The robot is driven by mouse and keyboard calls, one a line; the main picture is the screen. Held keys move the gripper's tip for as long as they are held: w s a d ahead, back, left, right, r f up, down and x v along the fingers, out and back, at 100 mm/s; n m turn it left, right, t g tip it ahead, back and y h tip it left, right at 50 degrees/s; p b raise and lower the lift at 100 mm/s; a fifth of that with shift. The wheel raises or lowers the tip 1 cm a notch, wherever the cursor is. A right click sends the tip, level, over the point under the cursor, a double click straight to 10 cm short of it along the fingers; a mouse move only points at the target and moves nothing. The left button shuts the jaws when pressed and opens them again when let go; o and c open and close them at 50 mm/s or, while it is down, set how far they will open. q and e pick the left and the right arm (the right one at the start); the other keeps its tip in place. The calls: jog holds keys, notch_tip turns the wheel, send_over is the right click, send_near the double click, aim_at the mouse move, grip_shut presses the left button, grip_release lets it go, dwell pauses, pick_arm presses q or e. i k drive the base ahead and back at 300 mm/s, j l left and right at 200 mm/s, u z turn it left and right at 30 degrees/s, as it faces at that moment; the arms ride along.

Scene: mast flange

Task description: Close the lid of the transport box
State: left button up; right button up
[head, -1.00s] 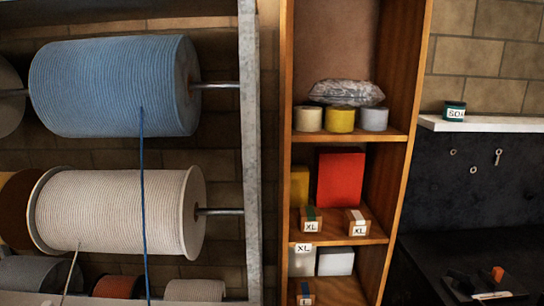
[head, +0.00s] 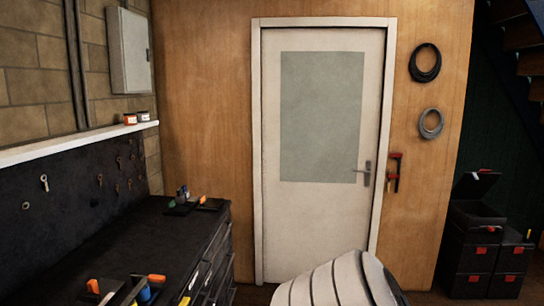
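Black boxes with red-orange latches are stacked at the far right of the head view. The upper left black box (head: 476,222) has its lid (head: 474,185) standing open, tilted up above the box. I cannot tell for certain whether this is the transport box. Its inside is too dark and small to make out. Neither of my grippers is in view.
A black workbench (head: 150,235) with small tools runs along the left under a white shelf (head: 70,146). A closed white door (head: 320,220) is in the middle. A pale ribbed shape (head: 340,283), unclear in kind, rises at the bottom edge.

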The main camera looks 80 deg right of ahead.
aim_at(474, 185)
jog(key=z, duration=4)
jog(key=i+l+z, duration=0.25)
jog(key=i, duration=0.4)
jog(key=i+z, duration=0.25)
jog(key=i, duration=3.8)
jog(key=i+l+u, duration=0.1)
jog(key=i+u, duration=0.15)
jog(key=i, duration=0.2)
jog(key=i+l+u, duration=0.25)
jog(key=i, duration=0.25)
jog(key=i+l+u, duration=0.3)
jog(key=i, duration=0.15)
jog(key=j, duration=0.1)
